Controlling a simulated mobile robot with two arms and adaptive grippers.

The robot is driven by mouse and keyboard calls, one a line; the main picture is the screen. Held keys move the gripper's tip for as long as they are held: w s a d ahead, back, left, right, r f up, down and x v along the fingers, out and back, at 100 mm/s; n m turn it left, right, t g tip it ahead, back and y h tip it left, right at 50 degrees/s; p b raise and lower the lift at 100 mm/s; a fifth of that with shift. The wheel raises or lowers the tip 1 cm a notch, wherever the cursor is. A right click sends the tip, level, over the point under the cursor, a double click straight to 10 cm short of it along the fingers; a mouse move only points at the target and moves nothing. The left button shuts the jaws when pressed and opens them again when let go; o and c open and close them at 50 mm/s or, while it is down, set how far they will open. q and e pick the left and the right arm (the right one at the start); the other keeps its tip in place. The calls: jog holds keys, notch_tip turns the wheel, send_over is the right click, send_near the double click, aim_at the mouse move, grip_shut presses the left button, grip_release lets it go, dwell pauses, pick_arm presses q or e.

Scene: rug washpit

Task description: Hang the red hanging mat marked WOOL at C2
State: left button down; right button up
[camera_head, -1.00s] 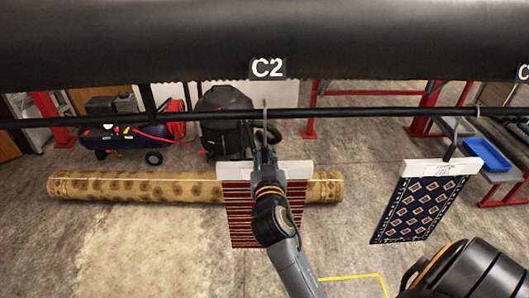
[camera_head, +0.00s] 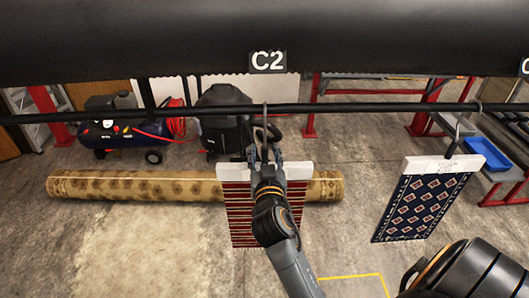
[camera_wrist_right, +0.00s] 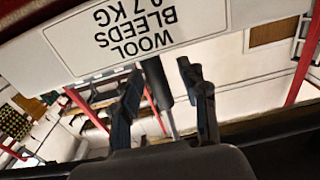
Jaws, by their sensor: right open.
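The red striped mat (camera_head: 236,210) hangs below a white header bar (camera_head: 232,172), under the C2 sign (camera_head: 268,62). Its hook (camera_head: 265,112) reaches up to the black rail (camera_head: 350,107) and appears to hang over it. In the right wrist view the header label (camera_wrist_right: 135,30) reads WOOL, BLEEDS and a weight in KG, upside down. My right gripper (camera_head: 265,150) is open, its fingers apart on either side of the hook's lower part, just above the header. Its two fingers also show in the right wrist view (camera_wrist_right: 163,85). My right arm hides the mat's middle. My left gripper is out of view.
A dark blue patterned mat (camera_head: 424,205) hangs from the same rail at the right. A rolled beige rug (camera_head: 130,186) lies on the floor behind the red mat. A compressor (camera_head: 120,132), a black vacuum-like machine (camera_head: 222,105) and a blue tray (camera_head: 487,155) stand farther back.

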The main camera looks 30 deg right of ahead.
aim_at(265, 126)
notch_tip(265, 126, up, 10)
jog(key=shift+r, duration=0.1)
dwell(0.4)
